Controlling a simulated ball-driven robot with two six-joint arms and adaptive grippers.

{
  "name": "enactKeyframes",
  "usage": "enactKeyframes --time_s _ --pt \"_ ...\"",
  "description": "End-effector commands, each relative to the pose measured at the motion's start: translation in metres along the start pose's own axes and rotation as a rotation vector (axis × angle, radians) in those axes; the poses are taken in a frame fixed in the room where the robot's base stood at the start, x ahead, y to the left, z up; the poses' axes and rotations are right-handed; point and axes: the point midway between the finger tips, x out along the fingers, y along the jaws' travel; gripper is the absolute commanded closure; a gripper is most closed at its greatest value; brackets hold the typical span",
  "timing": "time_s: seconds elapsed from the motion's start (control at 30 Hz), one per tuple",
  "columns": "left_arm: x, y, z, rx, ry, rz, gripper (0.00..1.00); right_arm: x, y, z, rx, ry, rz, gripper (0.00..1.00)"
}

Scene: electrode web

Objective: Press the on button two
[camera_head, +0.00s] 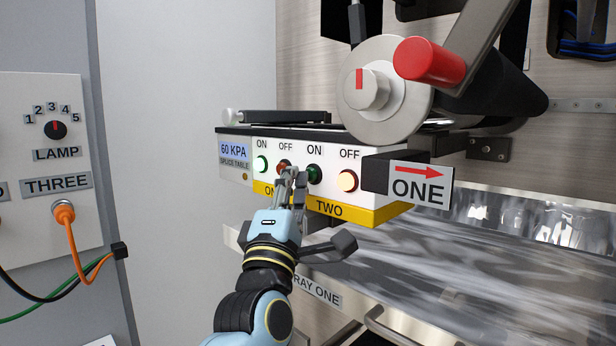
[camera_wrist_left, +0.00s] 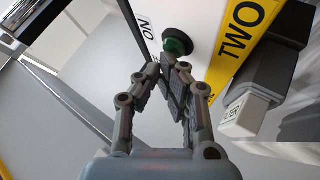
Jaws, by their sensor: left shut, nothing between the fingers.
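The on button two (camera_head: 314,174) is a dark green, unlit round button on the white front of the splice table, under the word ON and above the yellow TWO label (camera_head: 330,207). In the left wrist view the button (camera_wrist_left: 178,42) shows just beyond the fingertips. My left gripper (camera_head: 291,174) is shut and empty, with its tips close in front of the panel, just left of the button in the head view. I cannot tell whether the tips touch it. My right gripper is not in view.
The off button of two (camera_head: 347,180) glows pale to its right. To the left are a lit green on button (camera_head: 262,164) and a dark red off button (camera_head: 284,165), partly behind my fingers. The ONE arrow sign (camera_head: 420,185) juts out at the right.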

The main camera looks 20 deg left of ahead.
Motion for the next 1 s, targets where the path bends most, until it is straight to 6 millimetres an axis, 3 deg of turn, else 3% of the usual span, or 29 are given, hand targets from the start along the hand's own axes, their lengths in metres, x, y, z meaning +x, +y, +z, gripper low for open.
enactKeyframes --time_s 1.0 --pt "0.0051 0.0005 0.004 -0.006 0.003 0.004 1.0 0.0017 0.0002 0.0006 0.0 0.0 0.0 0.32"
